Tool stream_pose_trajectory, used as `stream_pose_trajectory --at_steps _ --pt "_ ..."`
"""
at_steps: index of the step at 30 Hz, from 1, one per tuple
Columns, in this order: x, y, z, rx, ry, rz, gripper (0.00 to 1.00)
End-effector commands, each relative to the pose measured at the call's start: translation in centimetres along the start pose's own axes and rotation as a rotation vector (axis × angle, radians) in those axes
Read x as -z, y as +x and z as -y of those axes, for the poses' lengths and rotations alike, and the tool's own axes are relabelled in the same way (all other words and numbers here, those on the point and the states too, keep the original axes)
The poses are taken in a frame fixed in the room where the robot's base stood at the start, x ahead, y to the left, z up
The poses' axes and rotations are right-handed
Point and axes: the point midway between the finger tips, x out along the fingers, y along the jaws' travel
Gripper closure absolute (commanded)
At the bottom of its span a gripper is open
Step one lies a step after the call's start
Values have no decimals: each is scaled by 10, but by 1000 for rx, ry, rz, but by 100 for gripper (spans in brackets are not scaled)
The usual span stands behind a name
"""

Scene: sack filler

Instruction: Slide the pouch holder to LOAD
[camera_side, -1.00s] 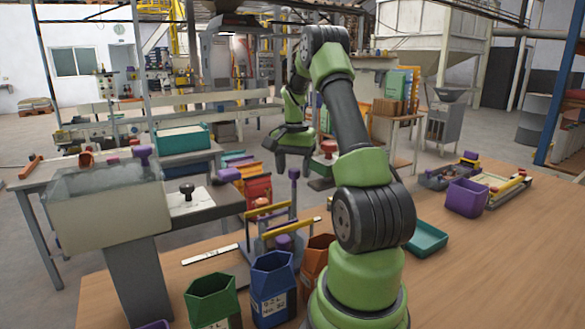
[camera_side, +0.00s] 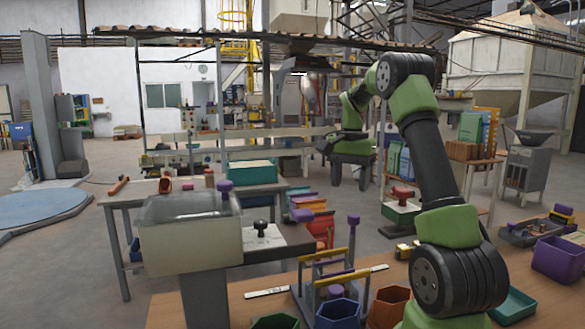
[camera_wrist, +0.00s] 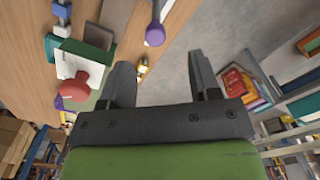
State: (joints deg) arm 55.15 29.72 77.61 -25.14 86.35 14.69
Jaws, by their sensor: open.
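A frame with yellow bars (camera_side: 327,262) stands on the wooden table beside the filler; it seems to be the pouch holder, but I cannot be sure. A purple-knobbed upright post (camera_side: 353,222) rises at its right. In the wrist view, a purple round knob (camera_wrist: 155,35) on a grey rod lies ahead of the fingers. My gripper (camera_side: 328,146) is well above and behind the frame, touching nothing. In the wrist view, my gripper (camera_wrist: 160,80) has its two fingers wide apart with nothing between them. I cannot read a LOAD mark.
A pale hopper box (camera_side: 190,245) with a clear top stands left of the frame. Blue (camera_side: 338,313) and orange (camera_side: 388,305) bins stand in front. A red knob (camera_wrist: 73,89) on a white and green block is left in the wrist view. A white strip (camera_side: 266,292) lies on the table.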

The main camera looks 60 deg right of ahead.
Motion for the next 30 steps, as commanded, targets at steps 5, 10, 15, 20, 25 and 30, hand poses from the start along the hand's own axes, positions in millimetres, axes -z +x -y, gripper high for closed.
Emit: stream_pose_trajectory --at_steps 5,10,15,20,25,30 --pt "1 -5 0 -4 -2 3 43" --pt "1 26 0 -4 -2 4 43" --pt "1 61 0 -5 -1 5 43" --pt "-2 92 2 -3 -3 3 43" --pt "-31 88 28 1 -8 -1 43" --pt "-58 88 52 4 -9 -2 43"
